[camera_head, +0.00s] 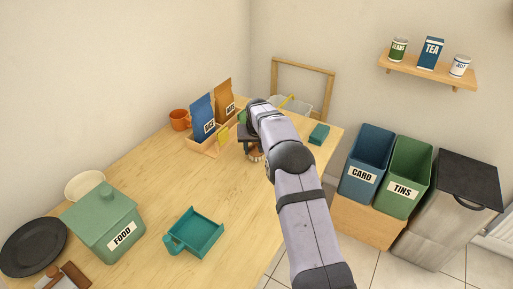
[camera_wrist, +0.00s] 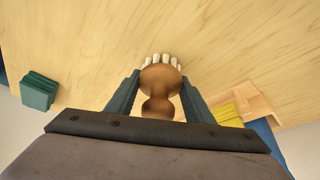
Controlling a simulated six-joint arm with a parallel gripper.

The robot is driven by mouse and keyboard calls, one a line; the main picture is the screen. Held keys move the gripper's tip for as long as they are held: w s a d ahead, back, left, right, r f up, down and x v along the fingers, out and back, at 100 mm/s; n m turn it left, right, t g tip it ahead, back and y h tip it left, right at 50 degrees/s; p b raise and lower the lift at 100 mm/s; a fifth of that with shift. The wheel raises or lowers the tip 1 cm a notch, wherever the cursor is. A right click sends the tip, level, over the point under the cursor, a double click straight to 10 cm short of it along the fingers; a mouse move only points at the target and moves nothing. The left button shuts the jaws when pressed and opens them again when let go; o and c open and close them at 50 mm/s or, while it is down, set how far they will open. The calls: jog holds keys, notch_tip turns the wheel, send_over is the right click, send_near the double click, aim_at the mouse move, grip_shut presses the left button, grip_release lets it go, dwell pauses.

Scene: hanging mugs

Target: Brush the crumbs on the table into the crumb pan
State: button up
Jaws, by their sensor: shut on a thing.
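The teal crumb pan (camera_head: 193,232) sits on the near part of the wooden table, its handle toward the lower left. My gripper (camera_wrist: 160,82) is shut on a brush (camera_wrist: 161,78) with a round wooden handle and pale bristles. The bristles point toward the tabletop; I cannot tell whether they touch it. In the head view the brush (camera_head: 256,156) is partly hidden by my arm, at the far part of the table, well away from the pan. I cannot make out any crumbs in either view.
A wooden holder (camera_head: 208,147) with blue and orange packets stands left of my gripper. An orange mug (camera_head: 179,120) is beyond it. A teal block (camera_head: 319,134) lies to the right. A green FOOD box (camera_head: 105,225) and dark plate (camera_head: 34,247) are near left. The table's middle is clear.

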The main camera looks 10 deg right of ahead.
jog(key=shift+f, duration=0.45)
jog(key=o, duration=1)
jog(key=shift+o, duration=1.3)
jog(key=shift+r+p, duration=0.3)
